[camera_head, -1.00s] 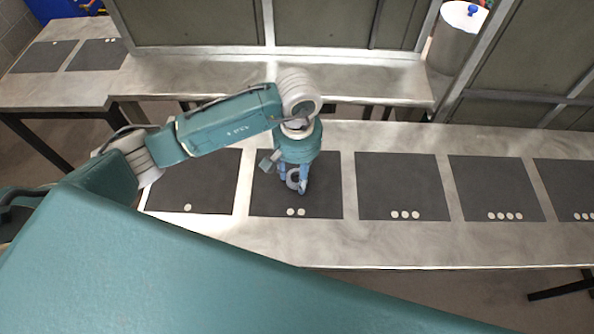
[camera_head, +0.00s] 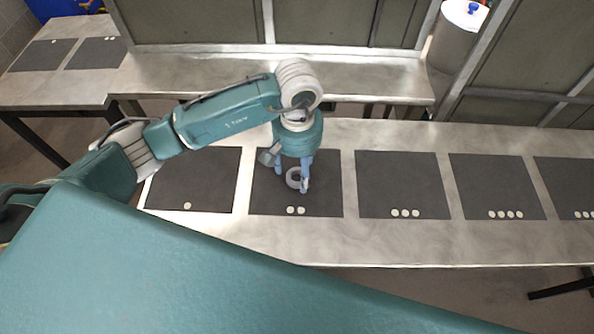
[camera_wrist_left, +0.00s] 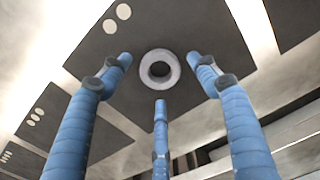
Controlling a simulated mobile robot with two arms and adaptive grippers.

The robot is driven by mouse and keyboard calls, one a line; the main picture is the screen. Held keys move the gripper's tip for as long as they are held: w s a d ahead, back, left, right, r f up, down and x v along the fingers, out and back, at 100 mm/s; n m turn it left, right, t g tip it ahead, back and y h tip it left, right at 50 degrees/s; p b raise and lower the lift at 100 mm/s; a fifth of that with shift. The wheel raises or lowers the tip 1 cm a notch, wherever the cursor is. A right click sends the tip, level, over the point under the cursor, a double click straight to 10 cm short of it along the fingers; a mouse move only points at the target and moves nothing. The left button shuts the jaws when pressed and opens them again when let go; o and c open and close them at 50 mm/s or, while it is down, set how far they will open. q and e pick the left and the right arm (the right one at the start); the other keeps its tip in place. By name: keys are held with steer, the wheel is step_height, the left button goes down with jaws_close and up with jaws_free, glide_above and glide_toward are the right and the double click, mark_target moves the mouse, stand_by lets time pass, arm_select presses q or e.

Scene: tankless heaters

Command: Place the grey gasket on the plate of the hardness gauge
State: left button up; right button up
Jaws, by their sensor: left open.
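The grey gasket (camera_head: 292,179), a thick ring, is over the dark mat marked with two pale dots. It also shows in the left wrist view (camera_wrist_left: 147,70), with the mat around and through its hole. My left gripper (camera_head: 294,183) points down at it, its blue fingers partly covering it in the head view. In the left wrist view the three fingers (camera_wrist_left: 160,73) are spread around the ring, with visible gaps to it. No hardness gauge that I can make out is in view. My right gripper is not in view.
Dark mats with different dot counts lie along the metal bench (camera_head: 330,250); the neighbouring three-dot mat (camera_head: 403,182) looks empty. Another table (camera_head: 50,93) with two mats stands at the far left. A pale cylinder with a blue knob (camera_head: 460,38) is at the back right.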

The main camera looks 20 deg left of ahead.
arm_select(q)
step_height(320, 180, up, 10)
steer(key=b, duration=0.2)
steer(key=shift+f, duration=0.2)
steer(key=shift+o, duration=0.5)
steer(key=shift+r, duration=0.25)
steer(key=m+p, duration=0.3)
steer(key=m, duration=2.6)
glide_above(298, 177)
step_height(298, 177, down, 6)
steer(key=shift+f, duration=0.2)
step_height(298, 177, down, 5)
steer(key=shift+a+r+p, duration=0.1)
steer(key=shift+a+p, duration=0.05)
steer(key=shift+p, duration=0.8)
steer(key=shift+f, duration=0.35)
steer(key=c, duration=1.3)
